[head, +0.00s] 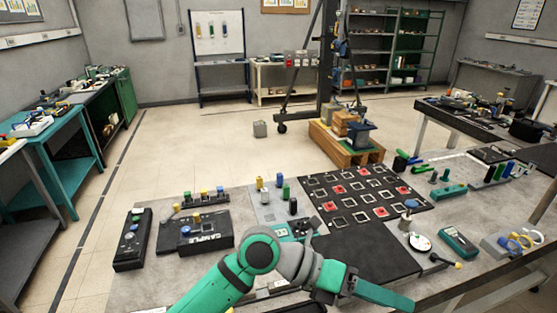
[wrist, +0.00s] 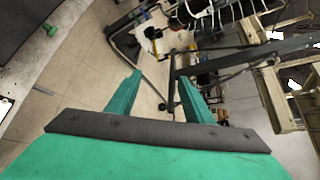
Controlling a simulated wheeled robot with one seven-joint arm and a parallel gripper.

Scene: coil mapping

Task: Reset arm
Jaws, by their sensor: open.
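My gripper (head: 385,294) is at the lower right of the head view, at the front of the workbench (head: 330,291). My green and grey arm is bent, and its end points to the right. In the wrist view, my gripper (wrist: 159,76) shows two green fingers spread apart with nothing between them. The wrist view is tilted and looks past the bench toward the floor and the far furniture. In the head view the fingers overlap each other, and their height above the bench is hard to tell.
On the bench are a black board with red squares (head: 337,188), a black SAMPLE box (head: 193,232), a long black box (head: 133,240), a green meter (head: 458,242) and a white round dish (head: 420,242). A black mat (head: 365,252) lies bare behind my gripper.

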